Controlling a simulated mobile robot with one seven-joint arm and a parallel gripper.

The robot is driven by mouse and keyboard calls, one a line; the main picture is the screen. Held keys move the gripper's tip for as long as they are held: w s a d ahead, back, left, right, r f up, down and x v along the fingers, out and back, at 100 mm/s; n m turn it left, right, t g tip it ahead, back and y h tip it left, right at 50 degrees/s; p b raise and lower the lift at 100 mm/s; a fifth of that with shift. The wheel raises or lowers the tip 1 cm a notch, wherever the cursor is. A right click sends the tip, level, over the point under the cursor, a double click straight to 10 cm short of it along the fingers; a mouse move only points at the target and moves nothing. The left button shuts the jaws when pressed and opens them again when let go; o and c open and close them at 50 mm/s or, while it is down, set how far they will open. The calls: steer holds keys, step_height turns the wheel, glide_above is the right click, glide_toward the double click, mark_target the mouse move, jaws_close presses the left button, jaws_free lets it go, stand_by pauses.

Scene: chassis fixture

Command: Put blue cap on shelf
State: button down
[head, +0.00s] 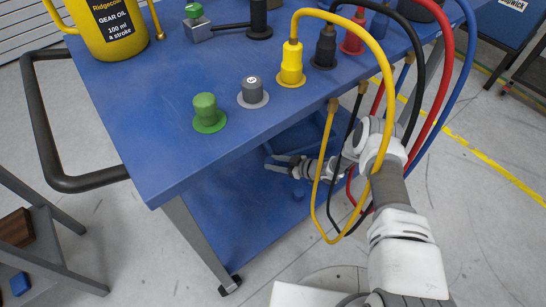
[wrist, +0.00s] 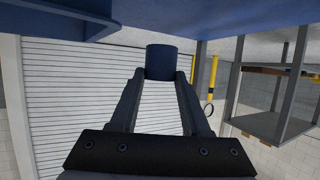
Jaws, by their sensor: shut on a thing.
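The blue cap (wrist: 163,58) shows in the wrist view as a dark blue cylinder between my fingertips. My gripper (wrist: 163,77) is shut on it. In the head view my gripper (head: 270,162) reaches in under the front edge of the cart's top, above its blue lower shelf (head: 222,208). The cap is hard to make out there against the blue cart.
The blue cart top (head: 150,110) carries a green cap (head: 206,112), a grey cap (head: 252,91), a yellow connector (head: 291,66) and a yellow oil jug (head: 108,30). Yellow, black, red and blue hoses hang close around my arm. A grey stand (head: 40,250) is at left.

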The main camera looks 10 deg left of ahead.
steer(key=s+f, duration=0.2)
steer(key=s, duration=0.2)
steer(key=s+f+b, duration=0.1)
steer(key=s+f, duration=0.1)
steer(key=s, duration=0.1)
steer(key=s+a+f, duration=0.1)
steer(key=s+f, duration=0.2)
steer(key=s, duration=0.1)
steer(key=shift+s, duration=0.3)
steer(key=shift+f+b, duration=1.15)
steer(key=shift+f, duration=0.85)
steer(key=shift+f, duration=0.2)
steer(key=shift+c, duration=1.8)
jaws_free()
steer(key=shift+r, duration=0.15)
